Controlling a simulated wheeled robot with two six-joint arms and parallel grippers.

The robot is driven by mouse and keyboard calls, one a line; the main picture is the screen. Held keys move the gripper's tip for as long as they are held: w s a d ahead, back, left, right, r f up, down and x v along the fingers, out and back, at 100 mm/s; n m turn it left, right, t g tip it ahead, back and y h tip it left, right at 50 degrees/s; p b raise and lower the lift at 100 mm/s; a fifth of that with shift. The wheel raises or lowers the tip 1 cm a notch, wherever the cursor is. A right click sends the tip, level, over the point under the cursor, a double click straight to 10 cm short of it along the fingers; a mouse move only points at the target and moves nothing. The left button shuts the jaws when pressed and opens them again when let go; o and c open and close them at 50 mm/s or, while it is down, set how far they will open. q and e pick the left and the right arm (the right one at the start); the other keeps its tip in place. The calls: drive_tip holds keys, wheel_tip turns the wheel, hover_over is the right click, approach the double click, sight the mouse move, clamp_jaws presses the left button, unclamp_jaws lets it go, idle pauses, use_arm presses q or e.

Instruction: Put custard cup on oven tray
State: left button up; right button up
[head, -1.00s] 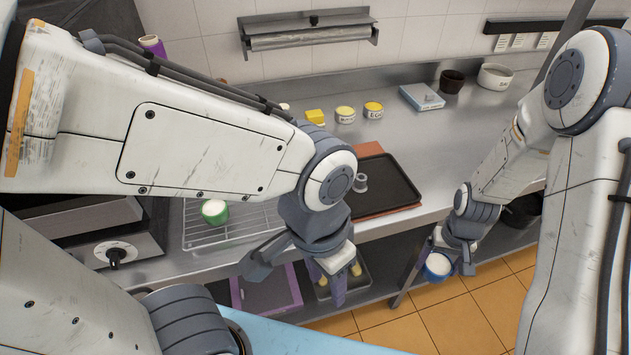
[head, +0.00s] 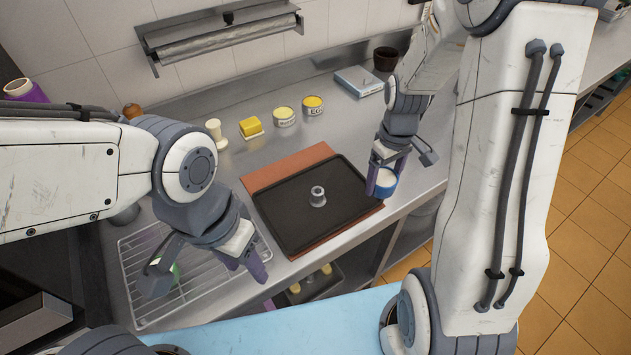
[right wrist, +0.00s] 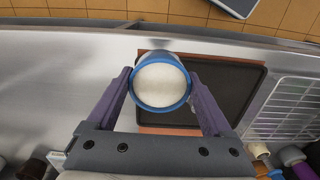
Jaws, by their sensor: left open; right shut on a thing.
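A blue custard cup (head: 386,183) with pale filling is held in my right gripper (head: 385,170), beside the right edge of the dark oven tray (head: 285,215). In the right wrist view the cup (right wrist: 161,82) sits between the two fingers, with the tray (right wrist: 225,95) below and to the right. The tray lies on a reddish-brown board and bears a small grey metal piece (head: 317,196). My left gripper (head: 205,275) is open and empty above the wire rack.
The wire rack (head: 140,300) lies left of the tray. A yellow block (head: 251,127) and two labelled tubs (head: 284,117), (head: 313,105) stand behind the tray. A blue-white box (head: 359,81) and a dark pot (head: 386,58) stand at the back. Most of the tray is bare.

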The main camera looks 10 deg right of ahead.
drive_tip(key=p, duration=0.4)
hover_over(344, 186)
wheel_tip(344, 186, down, 7)
drive_tip(key=shift+r, duration=0.15)
wheel_tip(344, 186, down, 3)
drive_tip(key=shift+f+p, duration=0.1)
drive_tip(key=shift+p, duration=0.8)
drive_tip(key=shift+f, duration=0.35)
drive_tip(key=shift+f, duration=0.1)
